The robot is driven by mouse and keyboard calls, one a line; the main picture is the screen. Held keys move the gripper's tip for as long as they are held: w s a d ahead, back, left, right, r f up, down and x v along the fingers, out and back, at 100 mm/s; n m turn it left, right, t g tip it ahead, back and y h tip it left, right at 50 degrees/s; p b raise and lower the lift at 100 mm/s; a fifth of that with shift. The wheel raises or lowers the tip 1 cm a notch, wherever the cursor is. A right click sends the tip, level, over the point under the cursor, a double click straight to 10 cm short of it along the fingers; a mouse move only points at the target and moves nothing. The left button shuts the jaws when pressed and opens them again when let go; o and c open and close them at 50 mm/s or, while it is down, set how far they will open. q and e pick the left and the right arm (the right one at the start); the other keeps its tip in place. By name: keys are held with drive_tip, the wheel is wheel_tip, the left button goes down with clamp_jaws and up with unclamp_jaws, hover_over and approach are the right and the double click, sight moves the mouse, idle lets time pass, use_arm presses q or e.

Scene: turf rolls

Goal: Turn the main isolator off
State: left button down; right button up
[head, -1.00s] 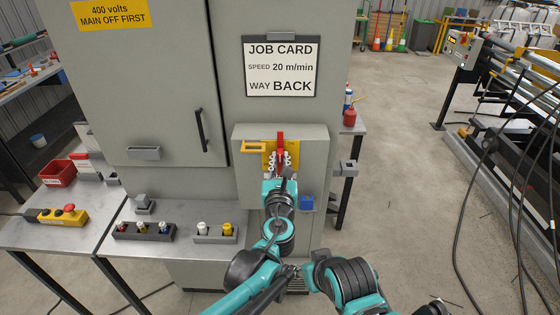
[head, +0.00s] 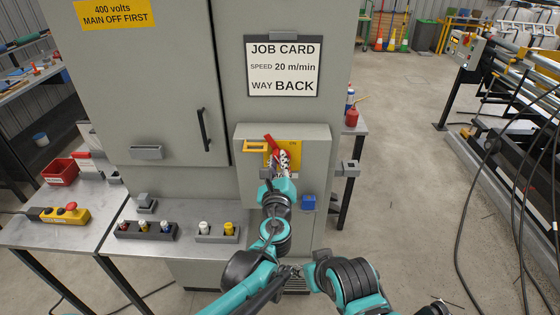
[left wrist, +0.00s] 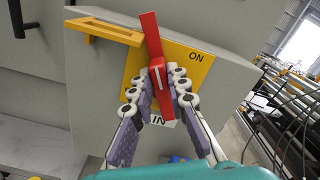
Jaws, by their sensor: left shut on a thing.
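The main isolator has a red handle (head: 269,139) on a yellow plate (head: 291,148), on the grey box at the cabinet's front. In the head view the handle tilts to the upper left. The left wrist view shows the red handle (left wrist: 151,35) and the yellow plate (left wrist: 192,66) with "ON" at its upper right. My left gripper (head: 281,160) is shut on the handle, its fingers (left wrist: 167,80) on either side of its lower part. Lettering below the handle is partly hidden by the fingers.
A yellow hasp-like bracket (head: 255,146) sits just left of the plate. A bench at left holds a yellow pendant (head: 65,214) and trays of small parts (head: 146,230).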

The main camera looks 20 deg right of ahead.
use_arm(q)
drive_tip(key=n, duration=0.4)
drive_tip(key=f+n, duration=0.1)
drive_tip(key=n, duration=0.3)
drive_tip(key=a+n+b, duration=0.1)
drive_tip(key=n, duration=0.2)
drive_tip(key=shift+w+f+n, duration=0.15)
drive_tip(key=shift+f+n, duration=0.25)
idle(0.3)
drive_tip(key=c, duration=1.5)
unclamp_jaws()
drive_tip(key=v, duration=1.2)
drive_tip(key=shift+a, duration=0.1)
